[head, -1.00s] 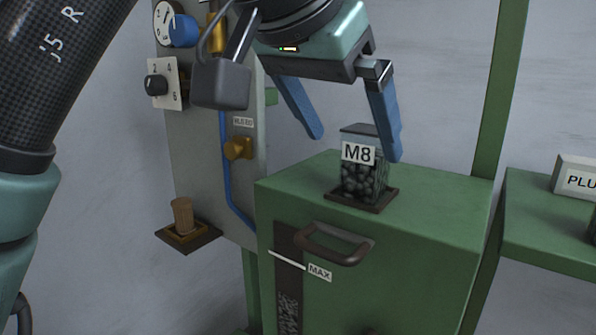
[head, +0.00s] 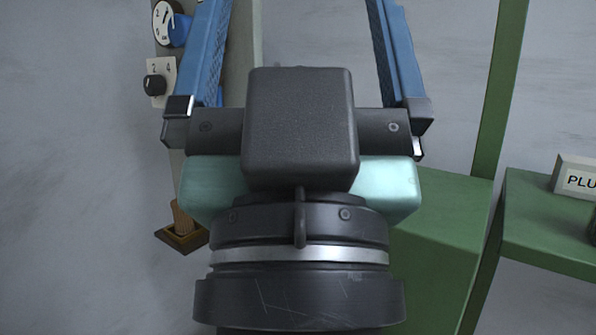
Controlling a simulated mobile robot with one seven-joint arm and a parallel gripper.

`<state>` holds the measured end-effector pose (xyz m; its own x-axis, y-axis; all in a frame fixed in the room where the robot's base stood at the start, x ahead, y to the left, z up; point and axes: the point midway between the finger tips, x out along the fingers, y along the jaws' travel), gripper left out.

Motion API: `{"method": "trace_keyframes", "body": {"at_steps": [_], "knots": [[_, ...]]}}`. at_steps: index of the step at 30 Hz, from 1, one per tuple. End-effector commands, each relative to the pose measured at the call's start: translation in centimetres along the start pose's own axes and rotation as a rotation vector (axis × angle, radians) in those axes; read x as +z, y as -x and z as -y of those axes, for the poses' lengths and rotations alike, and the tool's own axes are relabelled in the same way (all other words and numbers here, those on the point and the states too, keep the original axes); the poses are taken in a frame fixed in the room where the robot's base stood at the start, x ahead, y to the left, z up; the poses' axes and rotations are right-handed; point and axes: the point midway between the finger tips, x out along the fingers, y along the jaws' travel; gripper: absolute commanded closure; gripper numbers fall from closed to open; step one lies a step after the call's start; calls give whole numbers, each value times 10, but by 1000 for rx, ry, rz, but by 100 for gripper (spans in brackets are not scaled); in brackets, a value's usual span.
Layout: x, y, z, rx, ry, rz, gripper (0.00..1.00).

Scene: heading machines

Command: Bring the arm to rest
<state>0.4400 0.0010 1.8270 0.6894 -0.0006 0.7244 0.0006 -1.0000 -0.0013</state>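The fingertips run up to or past the top edge of the picture. My wrist and the dark camera block hide most of the green cabinet (head: 440,240) and the jar that stood on it.
At the left, a panel carries a dial with a blue knob (head: 180,30) and a black knob (head: 155,86). Below is a brown cup (head: 183,220) on a small bracket. At the right, a green shelf (head: 550,225) holds a partly seen sign (head: 577,178). A green post (head: 500,90) rises behind.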

Motion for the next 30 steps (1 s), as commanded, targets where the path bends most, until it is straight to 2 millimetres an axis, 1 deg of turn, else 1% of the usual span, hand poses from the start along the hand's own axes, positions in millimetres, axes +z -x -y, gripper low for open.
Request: {"method": "trace_keyframes", "body": {"at_steps": [1,8,15,18,23,30], "knots": [[7,15,2,-13,-12,-10,0],[46,52,1,-6,-4,-7,0],[94,102,0,-2,2,-5,0],[109,117,0,-1,5,-4,0],[121,129,0,0,7,-4,0],[121,129,0,1,7,-3,0]]}}
